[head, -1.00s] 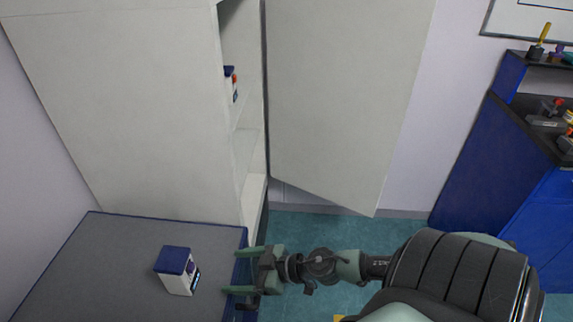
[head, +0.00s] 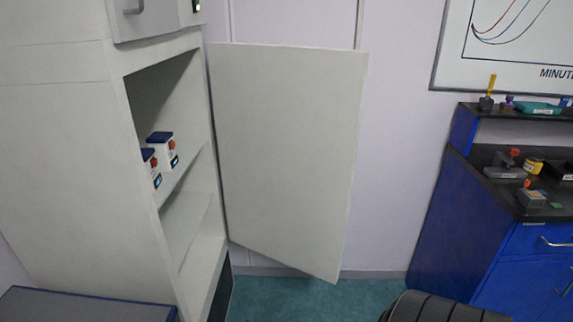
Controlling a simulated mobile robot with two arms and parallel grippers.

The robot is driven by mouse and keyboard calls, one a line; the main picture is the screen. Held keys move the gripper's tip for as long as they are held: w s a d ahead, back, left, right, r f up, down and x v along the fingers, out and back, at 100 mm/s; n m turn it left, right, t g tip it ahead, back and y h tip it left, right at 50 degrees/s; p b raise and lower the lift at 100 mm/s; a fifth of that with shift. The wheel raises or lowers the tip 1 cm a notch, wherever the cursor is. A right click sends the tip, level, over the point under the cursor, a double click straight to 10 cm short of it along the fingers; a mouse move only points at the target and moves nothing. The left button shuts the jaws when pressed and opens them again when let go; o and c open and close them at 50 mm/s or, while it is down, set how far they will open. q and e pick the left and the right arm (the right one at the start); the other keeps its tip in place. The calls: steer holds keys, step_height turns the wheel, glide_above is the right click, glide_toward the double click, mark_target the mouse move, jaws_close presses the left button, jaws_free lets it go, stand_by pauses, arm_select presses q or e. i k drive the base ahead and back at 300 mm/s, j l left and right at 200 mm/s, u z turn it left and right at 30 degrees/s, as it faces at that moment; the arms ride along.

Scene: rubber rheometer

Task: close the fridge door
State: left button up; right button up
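The fridge (head: 75,150) is the tall pale cabinet at the left of the head view. Its door (head: 285,155) stands wide open, swung out to the right of the opening, with its face toward me. Inside, small white boxes with blue lids (head: 161,148) sit on an upper shelf; the lower shelf (head: 187,225) looks empty. Neither gripper is in view. Only a dark ribbed part of my own arm shows at the bottom right edge, apart from the door in the picture.
A grey table top with a blue edge (head: 75,308) is at the bottom left, close to the fridge. A blue bench (head: 440,225) with tools on it stands at the right. Green floor (head: 290,300) is clear below the door.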

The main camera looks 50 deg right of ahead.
mark_target(288, 118)
steer(key=i+l+u, duration=0.2)
steer(key=l, duration=1.1)
steer(key=l+u, duration=0.15)
steer(key=l, duration=1.15)
steer(key=l+u, duration=0.2)
steer(key=l, duration=1.1)
steer(key=k+l+u, duration=0.15)
steer(key=l, duration=1.15)
steer(key=j+z, duration=0.1)
steer(key=j, duration=0.25)
steer(key=k+j, duration=0.15)
steer(key=j, duration=0.2)
steer(key=k+j+z, duration=0.15)
steer(key=j, duration=0.55)
steer(key=k+z, duration=0.05)
